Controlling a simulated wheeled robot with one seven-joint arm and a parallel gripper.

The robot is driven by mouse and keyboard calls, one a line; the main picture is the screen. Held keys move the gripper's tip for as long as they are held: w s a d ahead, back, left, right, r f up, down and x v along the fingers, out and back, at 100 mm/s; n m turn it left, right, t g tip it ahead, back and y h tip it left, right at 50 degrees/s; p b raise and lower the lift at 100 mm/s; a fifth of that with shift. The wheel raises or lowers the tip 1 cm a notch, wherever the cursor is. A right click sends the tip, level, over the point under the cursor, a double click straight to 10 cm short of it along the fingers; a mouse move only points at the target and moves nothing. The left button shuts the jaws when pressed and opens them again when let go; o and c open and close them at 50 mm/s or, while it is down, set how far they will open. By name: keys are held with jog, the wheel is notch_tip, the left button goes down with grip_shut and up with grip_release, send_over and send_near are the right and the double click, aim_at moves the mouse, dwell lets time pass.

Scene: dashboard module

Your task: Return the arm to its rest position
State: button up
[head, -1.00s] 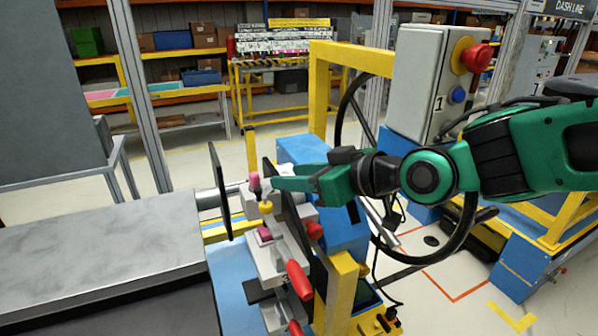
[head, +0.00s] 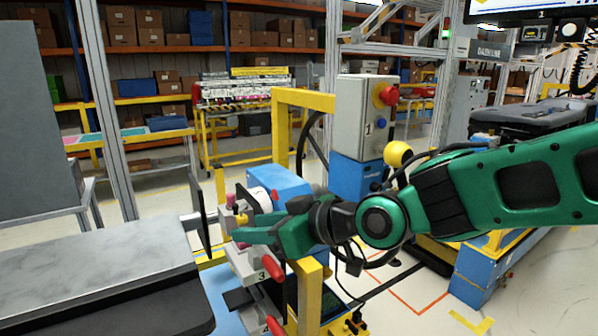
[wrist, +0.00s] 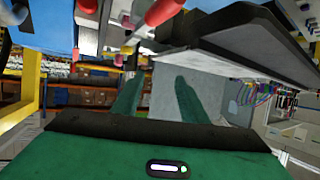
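My green arm reaches in from the right in the head view, stretched out over the blue fixture station. My gripper (head: 240,228) is at the fixture's clamps, in front of the blue housing (head: 280,187). In the wrist view my gripper's two green fingers (wrist: 158,82) stand apart with nothing visible between them. The head view does not clearly show whether the fingers touch the fixture, and they hide part of it. Red-handled clamps (head: 274,268) sit just below the gripper, and a dark upright plate (head: 201,217) stands left of it.
A yellow frame (head: 277,130) rises behind the fixture. A control box (head: 357,118) with a red button stands behind my arm. A grey metal table (head: 90,275) fills the lower left. A dashboard module (head: 530,118) lies at the far right. Open floor shows at the lower right.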

jog(key=d+f+m+h, duration=0.3)
jog(key=d, duration=0.8)
jog(key=d+f+m+g+h, duration=0.1)
jog(key=d+f+m+h, duration=0.2)
jog(key=d, duration=0.8)
jog(key=d+f+m+h, duration=0.2)
jog(key=d+f+h, duration=0.15)
jog(key=d, duration=0.65)
jog(key=s+d+f+m+g, duration=0.2)
jog(key=s+d+m+g, duration=0.1)
jog(key=s+d, duration=0.5)
jog(key=s+d+f+m+g+h, duration=0.1)
jog(key=s+d+m, duration=0.5)
jog(key=s, duration=0.7)
jog(key=d+f+g, duration=0.1)
jog(key=d+g, duration=0.1)
jog(key=shift+s+d+m+g, duration=0.2)
jog(key=shift+d+m+g, duration=0.1)
jog(key=shift+h, duration=0.25)
jog(key=shift+w+f, duration=0.2)
jog(key=shift+w, duration=0.45)
